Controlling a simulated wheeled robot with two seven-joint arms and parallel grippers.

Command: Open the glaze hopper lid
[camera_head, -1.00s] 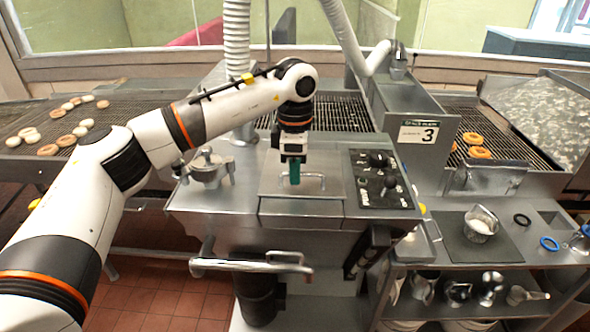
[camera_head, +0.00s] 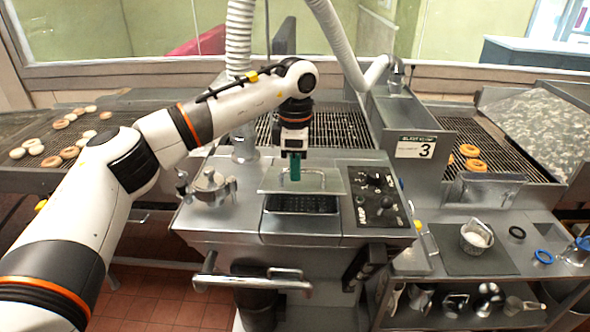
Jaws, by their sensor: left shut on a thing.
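The glaze hopper lid (camera_head: 330,185) is a flat metal plate on top of the steel glaze machine, with a small bar handle. It stands raised, and a dark grated opening (camera_head: 300,204) shows below its front edge. My left gripper (camera_head: 295,172), with teal fingertips, points down at the lid and is shut on its handle. The fingers partly hide the handle. My right gripper is not in view.
A dark control panel (camera_head: 378,196) with knobs lies right of the lid. A round clamp-like fitting (camera_head: 211,186) stands to the left. A front rail (camera_head: 250,281) juts out. Donuts (camera_head: 472,156) lie on the right conveyor.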

